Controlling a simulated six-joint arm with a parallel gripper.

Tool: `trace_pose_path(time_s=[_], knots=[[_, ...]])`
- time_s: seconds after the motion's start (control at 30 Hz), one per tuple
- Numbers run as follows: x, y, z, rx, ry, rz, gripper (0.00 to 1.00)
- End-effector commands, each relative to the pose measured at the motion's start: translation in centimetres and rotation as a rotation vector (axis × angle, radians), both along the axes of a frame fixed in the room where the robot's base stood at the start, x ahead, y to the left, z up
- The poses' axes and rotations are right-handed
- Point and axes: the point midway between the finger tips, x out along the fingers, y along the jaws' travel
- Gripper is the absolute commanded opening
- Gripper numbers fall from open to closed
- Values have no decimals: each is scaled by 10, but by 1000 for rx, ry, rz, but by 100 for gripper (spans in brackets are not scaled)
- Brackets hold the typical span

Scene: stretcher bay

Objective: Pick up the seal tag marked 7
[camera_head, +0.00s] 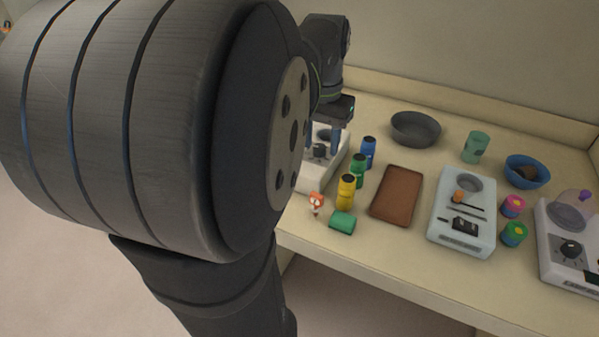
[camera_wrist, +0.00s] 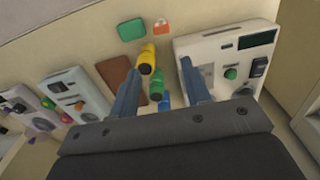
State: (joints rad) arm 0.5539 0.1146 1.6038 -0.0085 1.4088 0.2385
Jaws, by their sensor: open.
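A small orange-red tag with a white patch (camera_head: 316,201) is at the front edge of the counter in the head view. It also shows at the top of the wrist view (camera_wrist: 162,27). It looks like a seal tag, but I cannot read a number on it. My gripper (camera_head: 322,138) is open, pointing down, with nothing seen between its blue fingers. It is over the white device and the bottles, further back than the tag. In the wrist view, the fingertips (camera_wrist: 160,69) are apart from the tag.
Yellow (camera_head: 346,192), green (camera_head: 358,171) and blue (camera_head: 368,152) bottles stand behind the tag. A white device (camera_wrist: 222,45) is close by. A brown tray (camera_head: 397,195), another device (camera_head: 462,243) and a grey bowl (camera_head: 415,130) are to the right.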

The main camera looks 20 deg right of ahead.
Motion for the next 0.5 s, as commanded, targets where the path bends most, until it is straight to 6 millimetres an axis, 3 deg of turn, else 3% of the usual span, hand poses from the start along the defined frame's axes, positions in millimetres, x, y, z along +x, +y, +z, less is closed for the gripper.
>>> trace_pose_path(time_s=[0.3,0.5], knots=[[-30,36,-31,-208,-166,-58,44],[-39,47,-44,-270,-251,-71,44]])
